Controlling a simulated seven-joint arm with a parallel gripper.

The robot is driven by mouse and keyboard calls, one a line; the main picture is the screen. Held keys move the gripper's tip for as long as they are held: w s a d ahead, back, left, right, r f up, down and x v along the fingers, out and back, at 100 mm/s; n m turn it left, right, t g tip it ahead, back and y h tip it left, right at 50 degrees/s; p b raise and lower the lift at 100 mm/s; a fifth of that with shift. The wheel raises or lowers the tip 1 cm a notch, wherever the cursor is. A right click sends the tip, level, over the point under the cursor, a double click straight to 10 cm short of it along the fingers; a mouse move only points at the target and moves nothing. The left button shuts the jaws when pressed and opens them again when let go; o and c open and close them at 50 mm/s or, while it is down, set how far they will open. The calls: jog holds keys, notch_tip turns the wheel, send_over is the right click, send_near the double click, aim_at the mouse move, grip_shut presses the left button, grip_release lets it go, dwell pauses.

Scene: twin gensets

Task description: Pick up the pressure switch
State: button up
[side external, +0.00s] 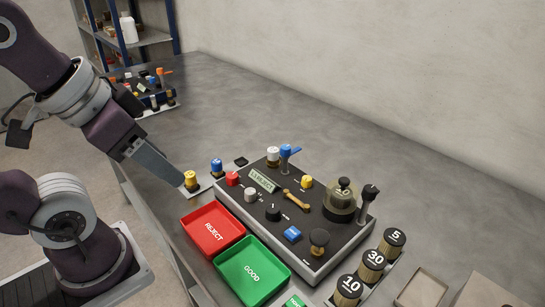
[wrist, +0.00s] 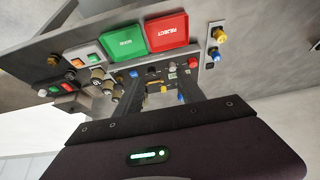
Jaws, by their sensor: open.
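One has a yellow cap (side external: 191,180) and one a blue cap (side external: 216,167). I cannot tell by label which one is the pressure switch. In the wrist view the yellow-capped one (wrist: 220,36) and blue-capped one (wrist: 214,54) are at the upper right, outside my fingers. My gripper (side external: 178,181) is open and empty, tilted downward. In the side view its tip overlaps close to the yellow-capped fitting, but the wrist view shows them apart.
The black-topped control panel (side external: 292,243) carries knobs, a blue lever (side external: 289,151) and a display. A red REJECT tray (side external: 211,230) and green GOOD tray (side external: 250,273) lie in front.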

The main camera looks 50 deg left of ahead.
jog(key=shift+o, duration=0.2)
jog(key=m+g+h, duration=0.1)
jog(key=m+g, duration=0.4)
jog(key=m, duration=1)
send_over(273, 149)
jog(key=f, duration=0.9)
jog(key=shift+s+f, duration=0.15)
jog(key=shift+s, duration=0.25)
jog(key=shift+m, duration=0.4)
jog(key=f, duration=0.7)
jog(key=shift+w+d+f, duration=0.1)
jog(key=shift+w+f, duration=0.25)
grip_shut()
